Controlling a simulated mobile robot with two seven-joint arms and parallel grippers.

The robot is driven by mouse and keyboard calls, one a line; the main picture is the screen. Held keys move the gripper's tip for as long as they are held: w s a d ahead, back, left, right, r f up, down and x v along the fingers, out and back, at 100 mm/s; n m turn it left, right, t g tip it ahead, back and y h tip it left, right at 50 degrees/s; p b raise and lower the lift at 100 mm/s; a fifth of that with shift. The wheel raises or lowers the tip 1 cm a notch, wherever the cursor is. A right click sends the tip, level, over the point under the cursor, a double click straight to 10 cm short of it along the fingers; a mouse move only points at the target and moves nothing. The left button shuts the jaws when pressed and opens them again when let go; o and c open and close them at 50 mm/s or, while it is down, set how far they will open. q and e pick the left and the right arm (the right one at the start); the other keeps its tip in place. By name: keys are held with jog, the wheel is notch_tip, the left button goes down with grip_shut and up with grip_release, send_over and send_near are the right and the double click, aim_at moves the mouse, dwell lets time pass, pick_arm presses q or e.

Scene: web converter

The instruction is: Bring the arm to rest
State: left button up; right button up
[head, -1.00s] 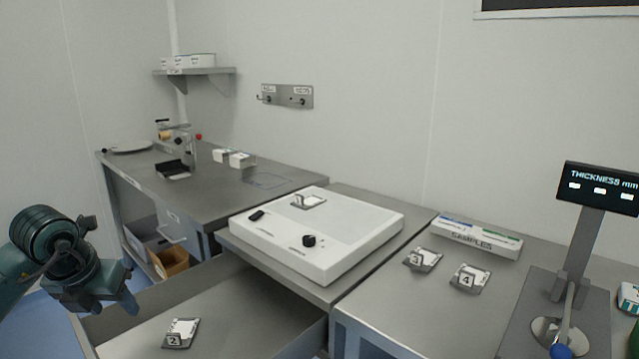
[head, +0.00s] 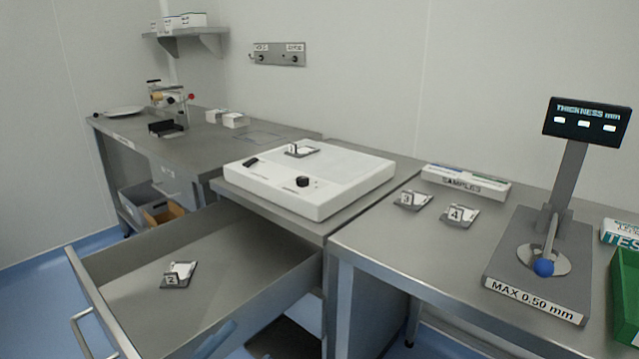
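Neither of my arms or grippers shows in the head view. An open drawer (head: 228,251) juts out at the lower left, with a card marked 2 (head: 178,274) lying on its floor. A white panel box (head: 335,196) with a dark knob stands on the middle bench, and a card marked 1 (head: 301,150) lies on its top. Cards marked 3 (head: 412,200) and 4 (head: 459,215) lie on the right bench (head: 400,255).
A thickness gauge (head: 553,240) with a lit display (head: 587,122) stands on the right bench, beside a green bin (head: 626,295). A samples box (head: 466,183) lies at the wall. The drawer handle (head: 90,328) sticks out over the blue floor (head: 35,300).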

pick_arm(q)
jog(key=s+a+f+n+g+y+b, duration=0.1)
jog(key=s+a+f+n+y, duration=0.1)
jog(key=s+f+n+y, duration=0.4)
jog(key=s+a+f+n+g+y+b, duration=0.15)
jog(key=f+n+y, duration=0.35)
jog(key=f+n, duration=0.65)
notch_tip(320, 180, up, 4)
jog(key=g+p, duration=0.1)
jog(key=p, duration=0.7)
jog(key=m+g+y+p, duration=0.1)
jog(key=g+p, duration=0.1)
jog(key=p, duration=0.6)
jog(key=shift+w+a+m, duration=0.1)
jog(key=shift+a+m, duration=0.05)
jog(key=shift+m, duration=0.1)
pick_arm(e)
jog(key=r, duration=0.1)
jog(key=r+g, duration=0.1)
jog(key=r+g+h, duration=0.1)
jog(key=shift+d+r+n, duration=0.25)
jog(key=shift+r+n, duration=0.05)
